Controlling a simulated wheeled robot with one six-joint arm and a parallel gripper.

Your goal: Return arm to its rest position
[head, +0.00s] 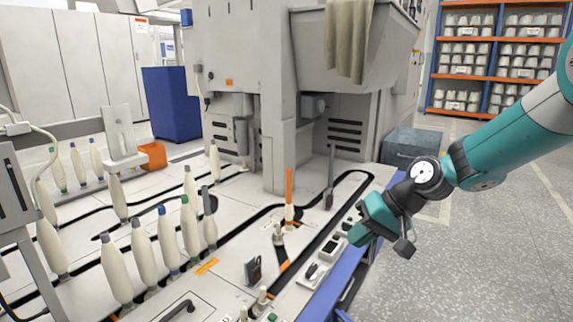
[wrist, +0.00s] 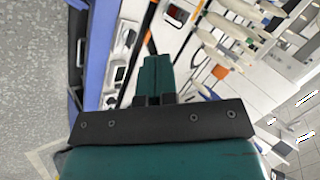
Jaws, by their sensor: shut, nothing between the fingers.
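My gripper (head: 362,232) hangs at the end of my teal arm, over the right edge of the machine table (head: 335,262) in the head view. In the wrist view my gripper (wrist: 153,62) shows its two teal fingers pressed together. Nothing is held between them. The gripper is beside the small control panel (head: 330,247) at the table's edge. It looks raised above the table, though I cannot tell by how much.
Several white bobbins (head: 143,255) stand upright on the table's left part. An orange-tipped post (head: 289,188) rises near the middle. A grey machine (head: 240,70) stands behind. A shelf (head: 495,60) of cones is at the back right. The grey floor (head: 480,260) at right is clear.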

